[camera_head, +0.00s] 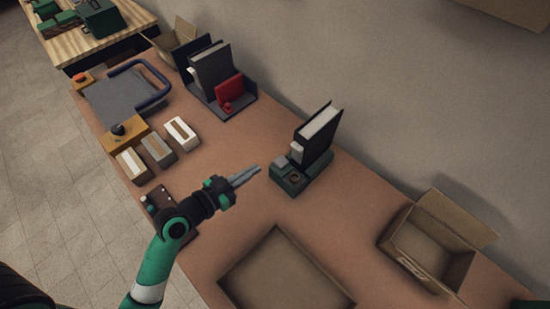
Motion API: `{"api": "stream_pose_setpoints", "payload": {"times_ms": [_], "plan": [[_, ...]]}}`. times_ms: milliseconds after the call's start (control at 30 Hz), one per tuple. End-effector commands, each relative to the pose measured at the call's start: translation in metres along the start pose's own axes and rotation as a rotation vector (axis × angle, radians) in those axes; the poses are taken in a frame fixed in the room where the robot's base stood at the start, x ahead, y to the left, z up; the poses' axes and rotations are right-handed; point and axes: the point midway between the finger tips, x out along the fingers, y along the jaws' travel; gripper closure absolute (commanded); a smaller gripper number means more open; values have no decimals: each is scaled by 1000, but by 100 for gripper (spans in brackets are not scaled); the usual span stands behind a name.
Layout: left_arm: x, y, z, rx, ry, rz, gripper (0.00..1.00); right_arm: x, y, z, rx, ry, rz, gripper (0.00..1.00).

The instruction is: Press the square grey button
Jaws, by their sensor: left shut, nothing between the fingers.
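The square grey button (281,161) sits on the left part of a dark green base (287,182). A small round brown-rimmed part (295,177) is beside it. A dark book-like block with pale pages (319,133) stands upright at the back of the base. My left gripper (257,170) is shut and empty. Its fingertips point toward the button from the left and appear a short way from it, with no contact visible. My right gripper is not in view.
An open cardboard box (428,247) stands at the right, and a shallow brown tray (232,270) lies at the front. Several small boxes (158,148) are at the left. A dark holder with a red item (228,92) stands behind. The tabletop around the green base is mostly clear.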

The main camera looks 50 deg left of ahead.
Motion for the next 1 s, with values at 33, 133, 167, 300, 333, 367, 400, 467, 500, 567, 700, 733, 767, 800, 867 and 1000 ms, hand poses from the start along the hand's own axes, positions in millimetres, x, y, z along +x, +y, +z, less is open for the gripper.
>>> {"api": "stream_pose_setpoints", "payload": {"times_ms": [33, 133, 167, 300, 333, 367, 400, 467, 500, 567, 700, 733, 767, 800, 867, 1000], "plan": [[0, 0, 0, 0, 0, 0, 100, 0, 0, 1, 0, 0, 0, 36], [1, 0, 0, 1, 1, 1, 100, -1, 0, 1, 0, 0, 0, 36], [1, 0, 0, 1, 1, 1, 100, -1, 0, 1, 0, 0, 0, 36], [11, 1, 0, 3, 1, 3, 100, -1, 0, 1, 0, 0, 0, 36], [15, 1, 0, 2, 2, 3, 100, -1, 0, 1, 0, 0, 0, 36], [20, 1, 0, 3, 3, 3, 100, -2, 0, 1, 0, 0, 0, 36], [27, 1, -1, 4, 3, 4, 100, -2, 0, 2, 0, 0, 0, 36], [39, 1, 0, 4, 2, 4, 100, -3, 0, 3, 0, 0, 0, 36], [48, 1, 0, 3, 4, 5, 100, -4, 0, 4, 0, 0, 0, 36], [62, 1, 1, 4, 3, 4, 100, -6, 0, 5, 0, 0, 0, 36], [93, 1, 1, 3, 3, 4, 100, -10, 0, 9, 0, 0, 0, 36], [99, 1, 1, 3, 3, 4, 100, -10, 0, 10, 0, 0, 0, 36], [105, 1, 0, 3, 3, 3, 100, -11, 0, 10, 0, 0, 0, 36], [106, 1, 14, 1, -1, 2, 100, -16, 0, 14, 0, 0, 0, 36], [107, 1, 24, 0, -2, 2, 100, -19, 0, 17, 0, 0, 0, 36], [110, 1, 36, 1, 0, 1, 100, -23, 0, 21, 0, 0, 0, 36]]}}
